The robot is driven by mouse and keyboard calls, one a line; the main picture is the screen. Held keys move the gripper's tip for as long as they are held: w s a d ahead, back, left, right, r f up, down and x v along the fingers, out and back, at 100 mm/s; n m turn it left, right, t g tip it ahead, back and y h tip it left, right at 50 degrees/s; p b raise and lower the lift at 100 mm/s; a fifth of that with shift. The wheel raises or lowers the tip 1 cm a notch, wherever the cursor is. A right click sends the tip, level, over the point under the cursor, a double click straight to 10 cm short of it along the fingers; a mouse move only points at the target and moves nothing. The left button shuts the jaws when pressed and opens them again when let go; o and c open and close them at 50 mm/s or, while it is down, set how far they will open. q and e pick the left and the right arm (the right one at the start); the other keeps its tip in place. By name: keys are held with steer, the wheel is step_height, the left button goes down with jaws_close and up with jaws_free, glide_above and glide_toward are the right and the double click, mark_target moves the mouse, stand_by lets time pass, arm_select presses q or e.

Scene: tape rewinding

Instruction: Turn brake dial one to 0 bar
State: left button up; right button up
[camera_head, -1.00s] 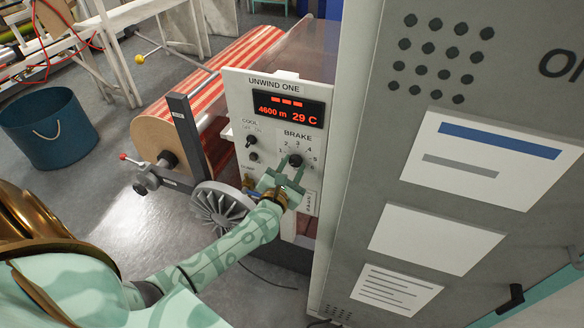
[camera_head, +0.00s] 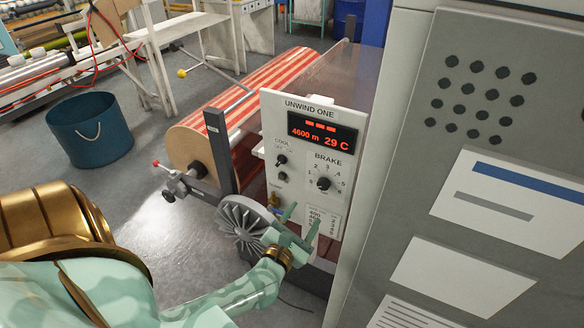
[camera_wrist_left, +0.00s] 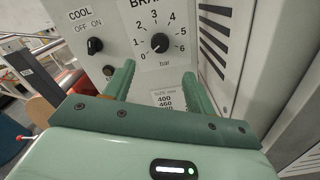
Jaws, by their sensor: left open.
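The brake dial (camera_head: 324,183) is a black round knob on the white UNWIND ONE panel (camera_head: 272,128), under the BRAKE label, with a printed scale around it. In the left wrist view the dial (camera_wrist_left: 160,42) shows whole, with a scale from 0 to 6 bar. Its pale mark appears to point to the lower left, near 0, but it is small. My left gripper (camera_head: 302,222) is open and empty, below and in front of the dial, apart from it. Its two green fingers (camera_wrist_left: 158,68) show below the dial in the left wrist view. My right gripper is not in view.
A black COOL switch (camera_wrist_left: 95,46) sits left of the dial. A finned grey disc (camera_head: 243,222) is left of my gripper. A grey cabinet (camera_head: 400,150) stands close on the right. The striped roll (camera_head: 262,95) is behind the panel. A blue bin (camera_head: 90,140) stands on the floor.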

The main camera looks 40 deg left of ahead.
arm_select(q)
steer(key=v, duration=0.5)
steer(key=shift+s+d, duration=0.1)
steer(key=shift+s, duration=0.2)
